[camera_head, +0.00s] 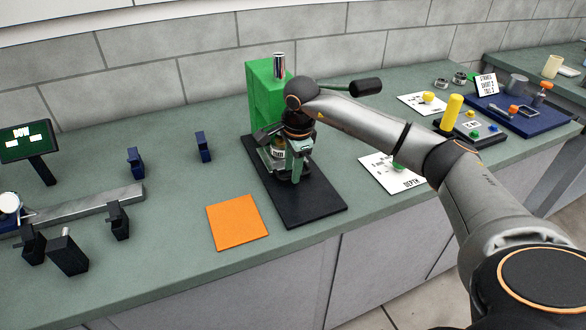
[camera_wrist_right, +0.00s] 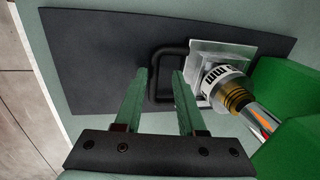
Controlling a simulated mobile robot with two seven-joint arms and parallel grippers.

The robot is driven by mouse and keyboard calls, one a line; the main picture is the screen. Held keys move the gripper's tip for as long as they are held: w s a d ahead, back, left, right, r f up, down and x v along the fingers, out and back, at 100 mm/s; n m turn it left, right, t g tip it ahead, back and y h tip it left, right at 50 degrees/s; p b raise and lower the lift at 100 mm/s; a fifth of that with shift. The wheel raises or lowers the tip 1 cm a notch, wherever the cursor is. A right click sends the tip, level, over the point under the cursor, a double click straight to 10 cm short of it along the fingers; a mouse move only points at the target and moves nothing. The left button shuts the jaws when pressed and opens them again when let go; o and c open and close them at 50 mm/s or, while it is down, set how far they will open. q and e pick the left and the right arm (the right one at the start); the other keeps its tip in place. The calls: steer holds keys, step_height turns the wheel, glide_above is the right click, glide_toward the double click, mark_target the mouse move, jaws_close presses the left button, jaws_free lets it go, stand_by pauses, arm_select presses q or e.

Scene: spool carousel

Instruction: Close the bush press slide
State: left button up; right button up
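The bush press (camera_head: 262,95) has a green frame, a shiny ram on top and a black base plate (camera_head: 312,205). In the right wrist view its slide is a pale metal plate (camera_wrist_right: 205,60) with a black loop handle (camera_wrist_right: 165,48). A white marked collar and brass ring sit at the plate. My right gripper (camera_head: 296,172) points down over the base plate in front of the frame. In the right wrist view its green fingers (camera_wrist_right: 166,72) are apart, tips at the handle. My left gripper is out of view.
An orange mat (camera_head: 237,222) lies left of the base plate. The press lever ends in a black knob (camera_head: 366,87) at right, behind my arm. A white DEPTH card (camera_head: 391,175) lies to the right. Blue and black holders and a metal rail (camera_head: 85,207) stand at left.

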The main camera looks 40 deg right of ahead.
steer(key=shift+o, duration=0.2)
steer(key=shift+s, duration=0.1)
step_height(320, 180, up, 12)
steer(key=s, duration=0.2)
steer(key=shift+a+r, duration=0.15)
steer(key=shift+a, duration=0.1)
steer(key=shift+s, duration=0.15)
stand_by(0.3)
